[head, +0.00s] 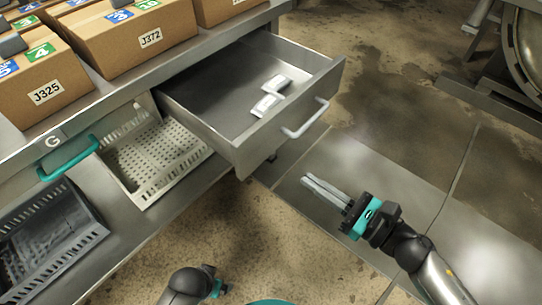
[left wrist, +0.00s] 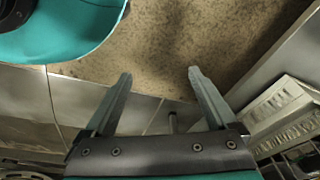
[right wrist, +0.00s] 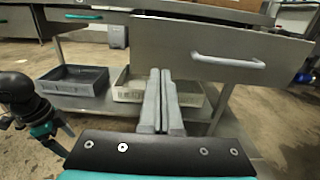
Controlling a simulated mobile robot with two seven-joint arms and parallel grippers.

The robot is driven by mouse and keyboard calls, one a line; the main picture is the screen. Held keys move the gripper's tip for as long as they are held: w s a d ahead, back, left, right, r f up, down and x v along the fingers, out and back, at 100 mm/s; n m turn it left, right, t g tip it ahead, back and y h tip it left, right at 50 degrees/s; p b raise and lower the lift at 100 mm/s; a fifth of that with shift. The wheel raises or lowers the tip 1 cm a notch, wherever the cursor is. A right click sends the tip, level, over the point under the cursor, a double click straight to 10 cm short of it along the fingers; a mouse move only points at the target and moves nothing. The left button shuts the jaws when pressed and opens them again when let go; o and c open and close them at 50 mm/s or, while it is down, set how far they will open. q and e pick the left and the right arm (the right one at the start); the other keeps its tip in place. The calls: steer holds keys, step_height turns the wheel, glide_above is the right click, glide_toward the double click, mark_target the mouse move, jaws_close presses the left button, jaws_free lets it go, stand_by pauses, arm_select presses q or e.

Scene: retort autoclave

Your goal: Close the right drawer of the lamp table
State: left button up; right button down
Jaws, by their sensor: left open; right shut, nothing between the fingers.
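The right drawer (head: 225,95) of the grey metal table is pulled well out, with two small white packets (head: 268,98) inside. Its front has a pale bar handle (head: 305,119). In the right wrist view the drawer front (right wrist: 180,45) and handle (right wrist: 229,61) fill the upper right. My right gripper (head: 325,188) is shut and empty, in front of the drawer and below its handle in the picture, apart from it. It also shows in the right wrist view (right wrist: 160,100). My left gripper (left wrist: 160,95) is open and empty over the floor; its fingers are outside the head view.
Cardboard boxes (head: 150,38) stand on the tabletop. A left drawer with a teal handle (head: 70,158) is marked G. A white perforated crate (head: 150,150) and a dark crate (head: 50,240) sit on the lower shelf.

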mark_target(261, 148)
steer(key=x, duration=1)
steer(key=shift+b, duration=0.35)
arm_select(q)
steer(key=shift+w+d+r, duration=0.15)
steer(key=shift+w+r, duration=0.1)
steer(key=shift+r, duration=0.2)
steer(key=shift+w+d+r, duration=0.1)
steer(key=shift+w+r, duration=0.1)
steer(key=shift+r, duration=0.25)
arm_select(e)
steer(key=shift+w+a, duration=0.35)
steer(key=shift+a, duration=0.2)
